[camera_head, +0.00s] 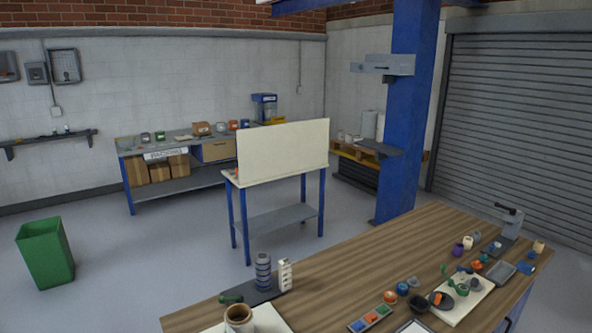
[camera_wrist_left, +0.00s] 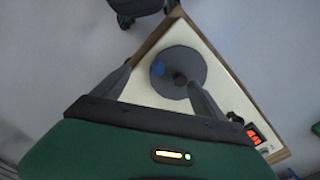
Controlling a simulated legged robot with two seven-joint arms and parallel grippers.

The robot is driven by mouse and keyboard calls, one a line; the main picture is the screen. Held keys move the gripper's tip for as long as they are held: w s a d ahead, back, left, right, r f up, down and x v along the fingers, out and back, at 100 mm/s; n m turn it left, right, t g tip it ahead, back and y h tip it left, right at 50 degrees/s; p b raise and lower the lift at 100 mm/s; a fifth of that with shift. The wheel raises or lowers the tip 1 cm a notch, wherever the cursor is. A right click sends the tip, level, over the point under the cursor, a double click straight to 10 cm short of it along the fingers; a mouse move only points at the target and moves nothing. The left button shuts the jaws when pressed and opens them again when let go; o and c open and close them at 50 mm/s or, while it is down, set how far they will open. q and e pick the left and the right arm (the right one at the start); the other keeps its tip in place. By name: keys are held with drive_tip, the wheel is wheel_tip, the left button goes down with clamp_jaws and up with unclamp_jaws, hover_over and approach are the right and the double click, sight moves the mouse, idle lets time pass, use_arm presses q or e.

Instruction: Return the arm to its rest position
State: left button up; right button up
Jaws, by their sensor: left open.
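My left gripper (camera_wrist_left: 160,74) shows in the left wrist view, with its two grey fingers spread apart and nothing visible held between them. It is above a cream-topped stand (camera_wrist_left: 217,70). A round grey disc (camera_wrist_left: 190,60) with a blue spot and a dark hub lies on that top, seen beyond and between the fingertips. The gap between fingers and disc is hard to judge. Neither arm shows in the head view, and my right gripper is in no view.
A wooden workbench (camera_head: 350,265) bears several small rollers, trays and jars. Beyond it stand a blue-legged table (camera_head: 245,225) with an upright cream panel (camera_head: 285,152), a blue column (camera_head: 408,120) and a green bin (camera_head: 45,252). A device with orange digits (camera_wrist_left: 256,135) sits on the stand's edge.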

use_arm(q)
drive_tip(key=shift+r, duration=0.45)
drive_tip(key=shift+s+d+f, duration=0.1)
drive_tip(key=shift+d, duration=0.1)
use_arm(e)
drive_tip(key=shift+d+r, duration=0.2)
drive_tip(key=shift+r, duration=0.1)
use_arm(q)
drive_tip(key=s+a+r+n+t, duration=0.1)
drive_tip(key=s+a+r+n, duration=0.1)
drive_tip(key=a+r, duration=0.3)
drive_tip(key=s+a+r+n+t+b, duration=0.1)
drive_tip(key=s+a+r+n, duration=0.1)
drive_tip(key=a, duration=0.8)
wheel_tip(320, 180, up, 3)
drive_tip(key=shift+s+a+f+n+t, duration=0.1)
drive_tip(key=shift+s+a+n+t, duration=0.1)
drive_tip(key=shift+a+n+t, duration=0.3)
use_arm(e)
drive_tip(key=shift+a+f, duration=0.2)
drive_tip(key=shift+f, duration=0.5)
use_arm(q)
drive_tip(key=shift+d, duration=0.4)
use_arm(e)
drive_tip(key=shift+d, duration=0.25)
use_arm(q)
drive_tip(key=shift+a, duration=0.15)
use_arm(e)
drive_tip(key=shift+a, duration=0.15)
